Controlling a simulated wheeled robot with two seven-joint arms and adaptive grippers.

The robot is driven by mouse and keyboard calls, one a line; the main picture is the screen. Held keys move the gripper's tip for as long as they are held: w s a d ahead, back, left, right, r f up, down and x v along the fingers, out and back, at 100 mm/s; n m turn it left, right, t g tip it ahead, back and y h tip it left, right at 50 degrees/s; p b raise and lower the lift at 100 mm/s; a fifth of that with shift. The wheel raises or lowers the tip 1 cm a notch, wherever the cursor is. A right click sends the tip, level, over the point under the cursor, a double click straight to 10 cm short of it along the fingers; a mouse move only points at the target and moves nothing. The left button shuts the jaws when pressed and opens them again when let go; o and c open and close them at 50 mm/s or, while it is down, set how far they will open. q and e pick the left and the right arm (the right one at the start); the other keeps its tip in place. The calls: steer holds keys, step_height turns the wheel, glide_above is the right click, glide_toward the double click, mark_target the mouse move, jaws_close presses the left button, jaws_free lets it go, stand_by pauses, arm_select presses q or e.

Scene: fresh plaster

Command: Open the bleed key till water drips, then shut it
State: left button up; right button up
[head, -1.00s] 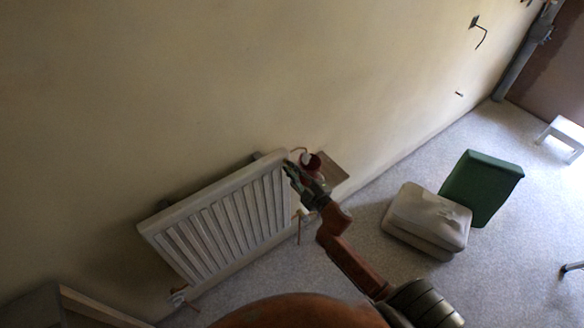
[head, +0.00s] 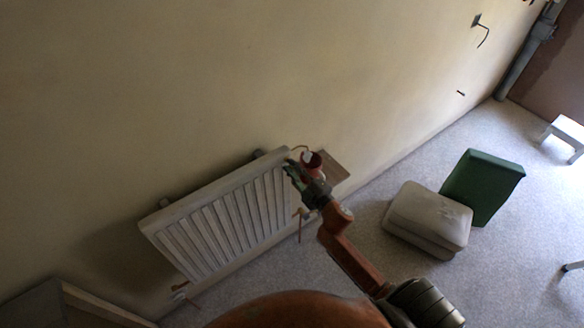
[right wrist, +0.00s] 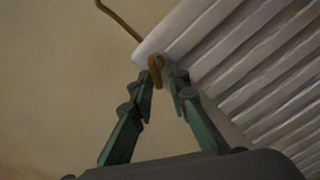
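The white ribbed radiator (head: 225,215) hangs on the plaster wall. My right gripper (head: 291,170) is at its upper right end. In the right wrist view the two green fingers (right wrist: 163,80) close in at the radiator's corner, with the small brass bleed key (right wrist: 156,68) between their tips. They look shut on it, though the contact is dim. The radiator (right wrist: 235,70) fills the upper right of that view. No water drip can be made out. My left gripper is not in view.
A red and white container (head: 312,161) and a small wooden board (head: 333,169) are just behind my right gripper. A beige cushion-like block (head: 428,217) and a green box (head: 483,187) stand on the carpet at right. A white stool (head: 564,136) is farther off. Open floor lies between.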

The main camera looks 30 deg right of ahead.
steer(key=shift+o, duration=0.7)
steer(key=shift+s, duration=0.2)
steer(key=s+d, duration=0.1)
steer(key=s, duration=1)
steer(key=shift+s, duration=0.3)
stand_by(0.7)
